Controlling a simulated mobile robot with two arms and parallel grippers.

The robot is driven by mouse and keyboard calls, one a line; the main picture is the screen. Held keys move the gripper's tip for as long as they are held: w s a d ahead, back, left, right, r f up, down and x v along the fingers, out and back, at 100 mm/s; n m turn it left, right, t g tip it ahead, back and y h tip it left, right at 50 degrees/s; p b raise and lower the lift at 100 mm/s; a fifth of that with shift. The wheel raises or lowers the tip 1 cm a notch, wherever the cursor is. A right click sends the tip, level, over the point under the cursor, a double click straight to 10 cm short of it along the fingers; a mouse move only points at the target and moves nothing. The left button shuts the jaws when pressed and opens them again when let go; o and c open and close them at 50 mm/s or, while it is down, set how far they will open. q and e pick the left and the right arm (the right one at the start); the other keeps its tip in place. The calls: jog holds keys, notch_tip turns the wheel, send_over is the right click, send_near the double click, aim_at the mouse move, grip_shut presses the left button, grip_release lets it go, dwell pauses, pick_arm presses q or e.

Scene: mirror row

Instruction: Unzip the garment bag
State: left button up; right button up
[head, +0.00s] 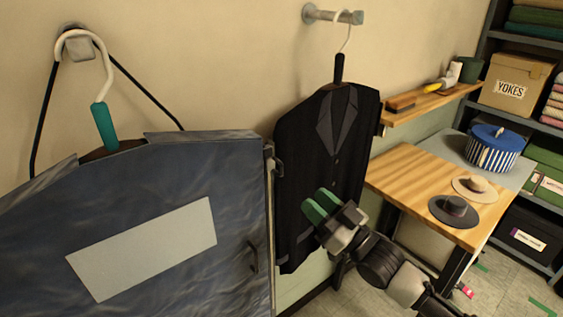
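The garment bag (150,277) is a large blue-grey panel with a pale blank label (145,250), filling the lower left of the head view. It hangs from a hook by a white hanger with a teal neck (104,126). A metallic strip (270,220) runs down its right edge, with a small tab or pull (277,164) near the top. The bag's lower part is outside the frame. My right gripper (319,205), with green fingertips, is to the right of that edge, apart from it. Its fingers look slightly apart and empty. My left gripper is not in view.
A dark suit jacket (325,150) hangs on the wall behind my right gripper. A wooden table (410,180) at right holds hats and a striped hatbox (494,150). Shelving with boxes stands at far right. A small wall shelf (430,103) is above the table.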

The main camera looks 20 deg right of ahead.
aim_at(282, 167)
jog(key=p+x, duration=0.1)
jog(key=x, duration=0.2)
jog(key=p+x, duration=0.1)
jog(key=x, duration=0.3)
jog(key=p+x, duration=0.1)
jog(key=x, duration=0.2)
jog(key=shift+w+a+r+p, duration=0.1)
jog(key=shift+r+p, duration=0.2)
jog(key=shift+r, duration=0.05)
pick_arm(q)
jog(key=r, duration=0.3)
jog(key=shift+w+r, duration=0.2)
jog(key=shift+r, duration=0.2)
pick_arm(e)
jog(key=shift+w, duration=0.15)
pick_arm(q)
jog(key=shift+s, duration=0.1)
pick_arm(e)
jog(key=shift+c, duration=0.4)
jog(key=shift+f, duration=0.15)
grip_shut()
